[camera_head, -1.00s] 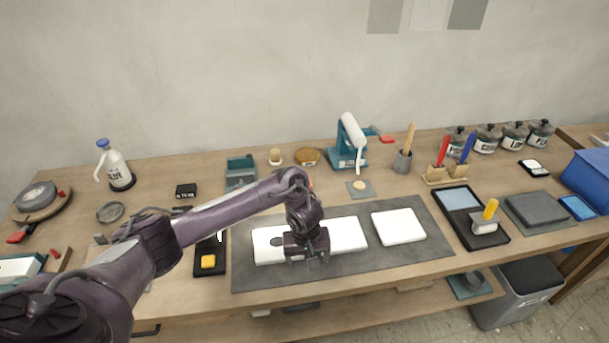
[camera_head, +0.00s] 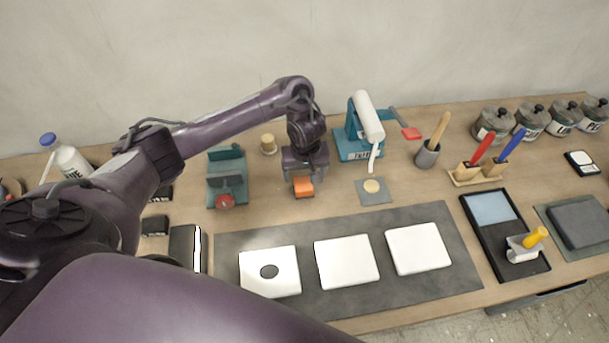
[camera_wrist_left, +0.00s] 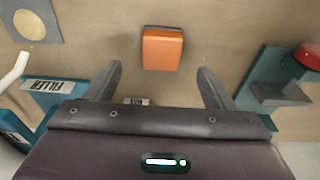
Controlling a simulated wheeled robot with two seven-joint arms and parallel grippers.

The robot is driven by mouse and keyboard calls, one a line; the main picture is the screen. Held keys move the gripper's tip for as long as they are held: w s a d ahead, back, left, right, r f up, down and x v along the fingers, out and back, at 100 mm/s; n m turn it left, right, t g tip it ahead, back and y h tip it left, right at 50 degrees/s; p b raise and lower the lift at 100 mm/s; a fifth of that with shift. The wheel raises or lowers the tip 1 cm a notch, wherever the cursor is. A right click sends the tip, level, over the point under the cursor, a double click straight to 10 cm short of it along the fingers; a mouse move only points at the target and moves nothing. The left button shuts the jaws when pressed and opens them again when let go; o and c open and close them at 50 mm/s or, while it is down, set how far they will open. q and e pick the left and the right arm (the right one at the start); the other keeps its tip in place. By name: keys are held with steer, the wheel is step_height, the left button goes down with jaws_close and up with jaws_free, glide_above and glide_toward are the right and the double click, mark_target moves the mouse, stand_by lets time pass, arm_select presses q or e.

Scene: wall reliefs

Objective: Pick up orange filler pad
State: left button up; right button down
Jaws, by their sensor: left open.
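The orange filler pad (camera_head: 303,187) lies on the wooden bench behind the grey mat, partly hidden by my left gripper (camera_head: 304,176) in the head view. The jaws are empty. My right gripper is not in view.
A teal filler dispenser (camera_head: 358,143) stands right of the gripper. A teal holder with a red knob (camera_head: 225,201) is to its left. A grey square with a beige disc (camera_head: 374,197) lies nearby. Three white panels (camera_head: 346,262) rest on the grey mat (camera_head: 461,273) in front.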

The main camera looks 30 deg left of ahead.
mark_target(304, 184)
arm_select(q)
steer(key=f+b, duration=0.2)
steer(key=f, duration=0.1)
steer(key=shift+s+a, duration=0.1)
steer(key=shift+s, duration=0.1)
steer(key=f, duration=0.2)
steer(key=w+f, duration=0.1)
steer(key=f, duration=0.1)
steer(key=shift+a, duration=0.3)
steer(key=c, duration=1.1)
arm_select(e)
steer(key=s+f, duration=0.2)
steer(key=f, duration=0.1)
arm_select(q)
steer(key=shift+r, duration=0.1)
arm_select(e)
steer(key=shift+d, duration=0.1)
